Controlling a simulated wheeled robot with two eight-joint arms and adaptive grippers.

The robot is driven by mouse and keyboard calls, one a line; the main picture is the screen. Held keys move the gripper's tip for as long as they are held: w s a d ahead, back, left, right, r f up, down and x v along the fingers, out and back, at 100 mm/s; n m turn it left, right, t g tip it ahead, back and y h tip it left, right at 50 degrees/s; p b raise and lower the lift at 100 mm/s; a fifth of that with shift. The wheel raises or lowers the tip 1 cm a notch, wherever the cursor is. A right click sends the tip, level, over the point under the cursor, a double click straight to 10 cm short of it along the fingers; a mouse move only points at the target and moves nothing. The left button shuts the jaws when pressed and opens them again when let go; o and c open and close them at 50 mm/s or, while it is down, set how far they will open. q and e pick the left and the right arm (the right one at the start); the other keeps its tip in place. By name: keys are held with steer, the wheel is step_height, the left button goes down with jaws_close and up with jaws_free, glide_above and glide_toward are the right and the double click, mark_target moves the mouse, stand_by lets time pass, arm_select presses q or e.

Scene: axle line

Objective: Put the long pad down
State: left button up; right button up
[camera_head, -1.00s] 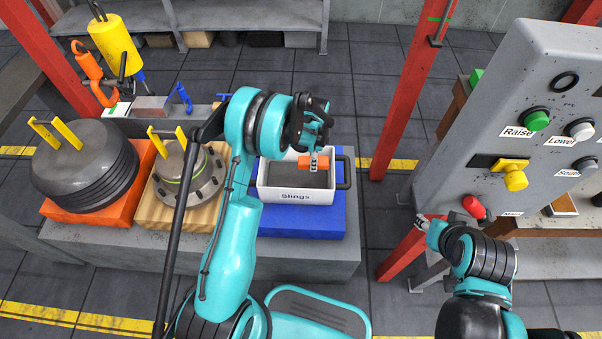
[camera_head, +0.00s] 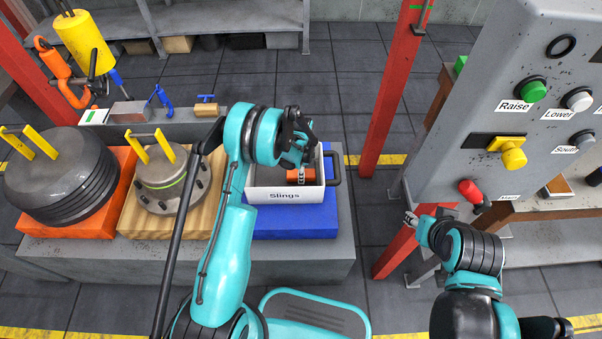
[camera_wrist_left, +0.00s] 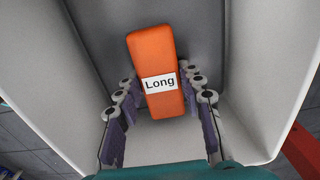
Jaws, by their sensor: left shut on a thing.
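The long pad (camera_wrist_left: 150,55) is an orange block with a white "Long" label. In the wrist view it lies between the two fingers of my left gripper (camera_wrist_left: 160,92), which is shut on it. In the head view the pad (camera_head: 292,177) shows as a small orange patch below my left gripper (camera_head: 301,172), inside the white bin labelled "Slings" (camera_head: 283,195). I cannot tell whether the pad touches the bin's floor. My right gripper (camera_head: 411,218) is beside the control panel, small in view, and its jaws cannot be made out.
The bin stands on a blue base (camera_head: 320,220) on a grey bench. To its left are a round flanged part (camera_head: 165,175) and a dark stacked drum (camera_head: 70,180) with yellow handles. The control panel (camera_head: 490,60) and a red post (camera_head: 392,100) stand at the right.

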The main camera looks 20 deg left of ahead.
arm_select(q)
steer(key=o, duration=1.2)
steer(key=shift+f, duration=0.15)
steer(key=s+r+n+t+p, duration=0.25)
steer(key=s+r, duration=0.25)
steer(key=r, duration=1.1)
steer(key=s+r+n+t+p, duration=0.15)
steer(key=s+r+n, duration=0.25)
steer(key=r, duration=1.1)
steer(key=s+r+n+t, duration=0.1)
steer(key=s+n, duration=0.1)
steer(key=s, duration=0.3)
steer(key=s+r+n+t, duration=0.1)
steer(key=s+r+n, duration=0.1)
steer(key=s, duration=0.4)
steer(key=s+r+n+t, duration=0.1)
steer(key=s+r+n, duration=0.1)
steer(key=s+n, duration=0.2)
steer(key=shift+s+a+r, duration=0.1)
steer(key=shift+s+a, duration=0.1)
steer(key=shift+s, duration=0.3)
steer(key=shift+s+a+r, duration=0.1)
steer(key=shift+s+a, duration=0.05)
steer(key=shift+s, duration=0.35)
